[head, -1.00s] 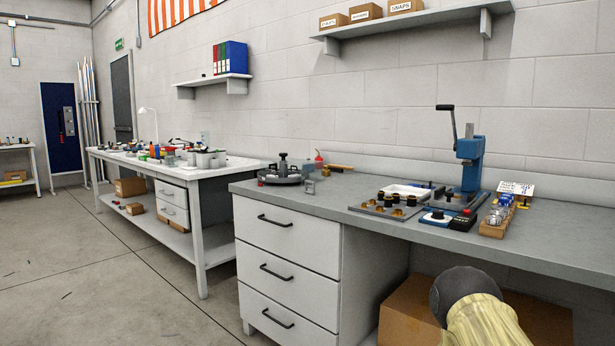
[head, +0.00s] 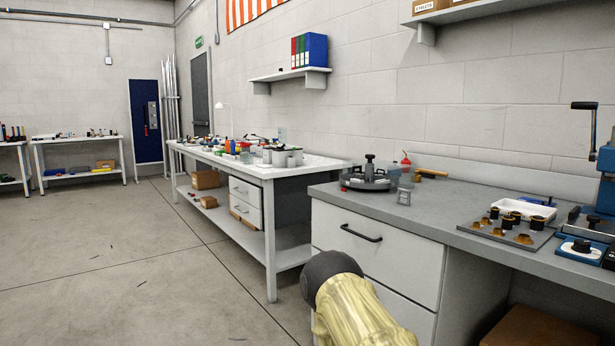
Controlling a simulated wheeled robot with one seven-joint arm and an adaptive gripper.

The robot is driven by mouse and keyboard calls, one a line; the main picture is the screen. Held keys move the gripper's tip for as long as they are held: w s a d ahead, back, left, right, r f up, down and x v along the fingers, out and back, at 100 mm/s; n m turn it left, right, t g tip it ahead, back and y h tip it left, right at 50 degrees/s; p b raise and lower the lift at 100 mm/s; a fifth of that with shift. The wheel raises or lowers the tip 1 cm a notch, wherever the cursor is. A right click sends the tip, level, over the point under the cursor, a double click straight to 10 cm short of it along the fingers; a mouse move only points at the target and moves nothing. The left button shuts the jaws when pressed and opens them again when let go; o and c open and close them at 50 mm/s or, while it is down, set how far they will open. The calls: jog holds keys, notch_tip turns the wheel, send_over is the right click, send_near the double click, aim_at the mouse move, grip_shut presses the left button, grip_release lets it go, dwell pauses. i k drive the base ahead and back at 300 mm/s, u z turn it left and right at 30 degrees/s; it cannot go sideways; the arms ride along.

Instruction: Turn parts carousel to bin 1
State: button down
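The parts carousel (head: 366,184) is most likely the round dark tray with a central knob that stands on the left end of the near grey bench. Its bins are too small to read, so I cannot tell which one faces which way. Part of my arm, with a yellow sleeve and a dark rounded joint, rises at the bottom centre in front of the drawers. My gripper itself is not in the picture.
A second bench (head: 205,157) stands beyond. Floor at left is clear.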

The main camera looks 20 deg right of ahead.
aim_at(370, 179)
jog(key=i, duration=1.2)
jog(key=z, duration=0.75)
